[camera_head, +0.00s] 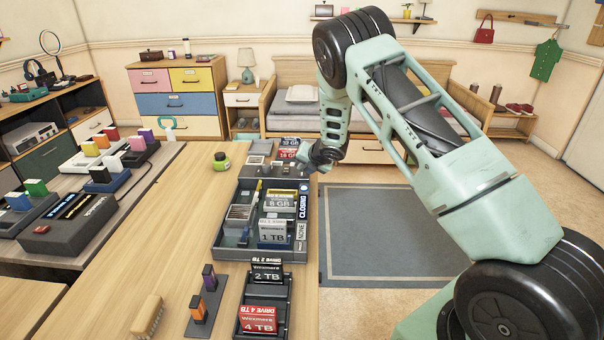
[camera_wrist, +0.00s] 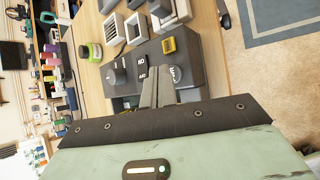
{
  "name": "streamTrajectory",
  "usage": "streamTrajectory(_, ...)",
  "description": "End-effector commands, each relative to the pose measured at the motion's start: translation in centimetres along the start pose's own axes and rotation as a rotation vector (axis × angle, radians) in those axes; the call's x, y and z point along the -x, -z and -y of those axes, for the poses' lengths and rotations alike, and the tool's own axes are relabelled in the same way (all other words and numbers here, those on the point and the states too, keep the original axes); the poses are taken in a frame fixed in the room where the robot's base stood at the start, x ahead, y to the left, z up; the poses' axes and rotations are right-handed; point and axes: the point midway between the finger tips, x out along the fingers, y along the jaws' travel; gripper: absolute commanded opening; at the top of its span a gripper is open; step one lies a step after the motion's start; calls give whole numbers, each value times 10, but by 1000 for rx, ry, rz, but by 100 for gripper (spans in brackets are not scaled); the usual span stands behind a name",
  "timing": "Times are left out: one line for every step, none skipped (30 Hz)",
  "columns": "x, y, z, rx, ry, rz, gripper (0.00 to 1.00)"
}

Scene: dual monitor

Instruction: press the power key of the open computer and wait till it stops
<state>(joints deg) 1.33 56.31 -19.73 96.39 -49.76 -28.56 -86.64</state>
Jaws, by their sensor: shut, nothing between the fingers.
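The open computer (camera_head: 217,240) is a dark grey, lidless case on the wooden table in the head view. It holds upright modules marked 8 GB and 1 TB. A vertical display (camera_head: 303,203) on its right edge seems to read CLOSING. The panel has round knobs, white labels and a yellow-framed square piece (camera_wrist: 168,45). I cannot tell which part is the power key, or whether the fingertips touch it.
Drive modules marked 2 TB (camera_head: 266,273) and 4 TB (camera_head: 258,320) stand in front. A brush (camera_head: 147,316) lies near the table's front. The table's left-middle is clear. A side desk holds a dark device (camera_head: 70,235).

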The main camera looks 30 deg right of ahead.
Motion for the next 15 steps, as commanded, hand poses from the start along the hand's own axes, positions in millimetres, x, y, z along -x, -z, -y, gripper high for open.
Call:
streamTrajectory(2,-1,-1,0,0,0,0)
streamTrajectory(2,-1,-2,0,0,0,0)
streamTrajectory(2,-1,-2,0,0,0,0)
streamTrajectory(2,-1,-1,0,0,0,0)
streamTrajectory(2,-1,-1,0,0,0,0)
streamTrajectory(2,-1,-1,0,0,0,0)
streamTrajectory(2,-1,-1,0,0,0,0)
streamTrajectory(2,-1,-1,0,0,0,0)
streamTrajectory(2,-1,-1,0,0,0,0)
streamTrajectory(2,-2,-1,0,0,0,0)
streamTrajectory(2,-2,-2,0,0,0,0)
streamTrajectory(3,-2,-2,0,0,0,0)
streamTrajectory(4,-3,-3,0,0,0,0)
streamTrajectory(5,-4,-4,0,0,0,0)
streamTrajectory(8,-6,-5,0,0,0,0)
